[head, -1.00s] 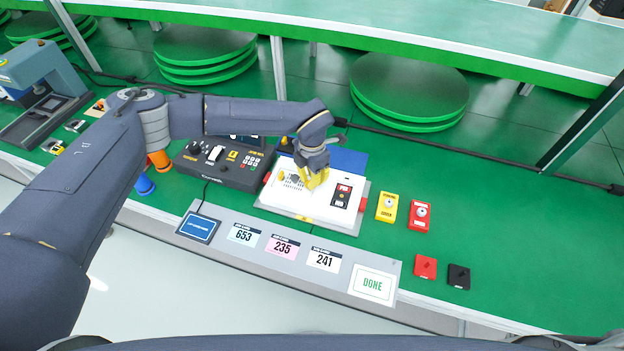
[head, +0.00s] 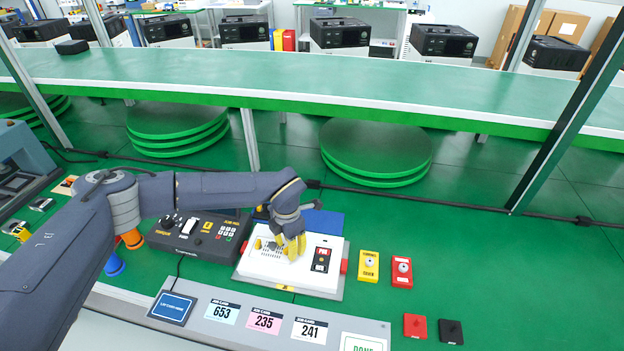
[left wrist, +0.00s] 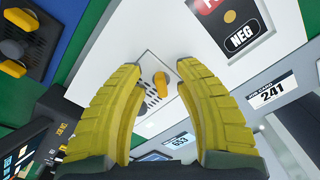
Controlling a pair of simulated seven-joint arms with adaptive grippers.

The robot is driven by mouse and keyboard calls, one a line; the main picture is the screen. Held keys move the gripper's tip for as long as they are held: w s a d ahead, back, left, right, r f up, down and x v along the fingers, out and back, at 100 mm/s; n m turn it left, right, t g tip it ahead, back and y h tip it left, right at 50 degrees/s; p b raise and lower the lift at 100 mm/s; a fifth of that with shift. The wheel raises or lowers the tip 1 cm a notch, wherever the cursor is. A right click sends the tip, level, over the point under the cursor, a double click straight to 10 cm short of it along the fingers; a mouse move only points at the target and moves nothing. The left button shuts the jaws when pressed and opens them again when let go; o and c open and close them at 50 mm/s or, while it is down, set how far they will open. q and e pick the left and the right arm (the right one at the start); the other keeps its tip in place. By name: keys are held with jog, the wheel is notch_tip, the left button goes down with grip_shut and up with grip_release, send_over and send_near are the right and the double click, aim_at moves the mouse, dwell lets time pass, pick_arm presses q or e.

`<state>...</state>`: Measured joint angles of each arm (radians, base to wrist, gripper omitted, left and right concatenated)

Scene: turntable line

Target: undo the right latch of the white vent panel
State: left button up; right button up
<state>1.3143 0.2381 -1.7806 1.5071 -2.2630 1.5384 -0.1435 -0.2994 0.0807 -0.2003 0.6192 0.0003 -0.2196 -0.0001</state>
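The white vent panel (head: 262,269) lies on the workbench, on top of a white unit, with dark vent slots in it. A yellow latch (head: 258,244) shows on its left side. My left gripper (head: 292,248) points down over the panel's right side and hides what is there in the head view. In the left wrist view a yellow latch (left wrist: 160,86) sits on the white panel (left wrist: 155,62), beside the slots. The yellow fingers of my left gripper (left wrist: 160,75) are spread either side of this latch, with a gap on both sides. My right gripper is not in view.
A black-and-red label plate (head: 321,259) is just right of the gripper. A dark control box (head: 200,237) stands left. Yellow (head: 369,266) and red (head: 402,272) switch boxes stand right. Number cards line the front strip.

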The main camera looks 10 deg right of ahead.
pick_arm(q)
notch_tip(320, 180, up, 17)
jog(key=s+d+r+g+h, duration=0.1)
jog(key=d+r+g+h, duration=0.1)
jog(key=d+r+h, duration=0.4)
jog(key=w+d+r+n+h, duration=0.2)
jog(key=r+h, duration=0.3)
jog(key=r, duration=0.3)
jog(key=shift+w+d+r+h, duration=0.25)
jog(key=shift+w+d+h, duration=0.2)
jog(key=shift+d, duration=0.35)
